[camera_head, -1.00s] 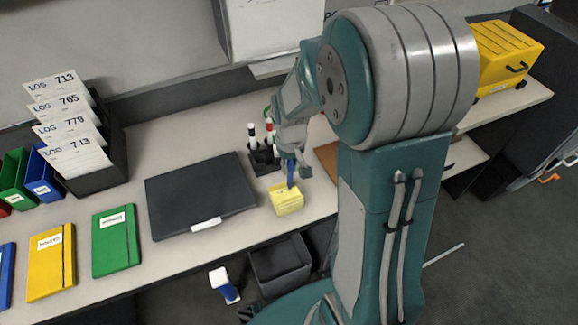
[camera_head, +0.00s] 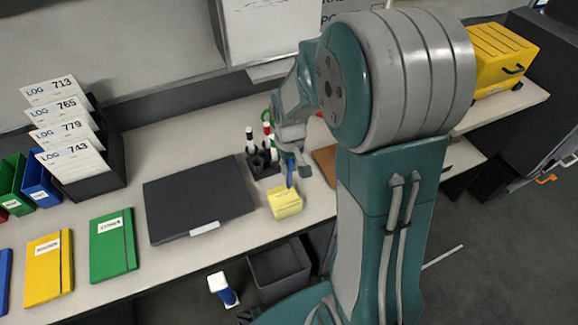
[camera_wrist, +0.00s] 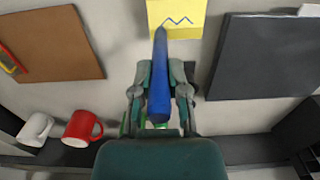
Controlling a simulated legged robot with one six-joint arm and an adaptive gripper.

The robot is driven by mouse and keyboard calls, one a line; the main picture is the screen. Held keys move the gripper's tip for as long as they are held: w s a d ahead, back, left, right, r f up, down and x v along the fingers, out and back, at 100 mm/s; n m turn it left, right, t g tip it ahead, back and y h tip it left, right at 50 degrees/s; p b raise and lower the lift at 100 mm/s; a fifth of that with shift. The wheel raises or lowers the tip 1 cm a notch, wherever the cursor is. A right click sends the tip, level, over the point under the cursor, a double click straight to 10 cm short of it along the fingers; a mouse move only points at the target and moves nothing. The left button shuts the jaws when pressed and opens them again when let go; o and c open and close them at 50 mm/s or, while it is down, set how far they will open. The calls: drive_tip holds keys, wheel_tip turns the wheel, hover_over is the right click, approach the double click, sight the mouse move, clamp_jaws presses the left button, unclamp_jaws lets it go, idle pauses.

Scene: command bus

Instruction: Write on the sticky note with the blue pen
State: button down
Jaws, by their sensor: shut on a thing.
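The yellow sticky note pad (camera_head: 285,203) lies on the desk, just right of the dark closed laptop-like slab. In the wrist view the note (camera_wrist: 189,31) is at the top centre and bears a short blue zigzag line. My gripper (camera_head: 291,160) is above the note. In the wrist view my gripper (camera_wrist: 160,88) is shut on the blue pen (camera_wrist: 160,80). Whether the tip touches the paper I cannot tell.
A dark pen holder (camera_head: 257,165) with several markers stands behind the note. The dark slab (camera_head: 198,197) lies left. A brown board (camera_wrist: 52,46), a red mug (camera_wrist: 81,129) and a white mug (camera_wrist: 36,129) show in the wrist view. A bin (camera_head: 280,268) stands below the desk edge.

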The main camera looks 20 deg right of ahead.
drive_tip(key=shift+r, duration=3)
drive_tip(key=shift+w, duration=0.1)
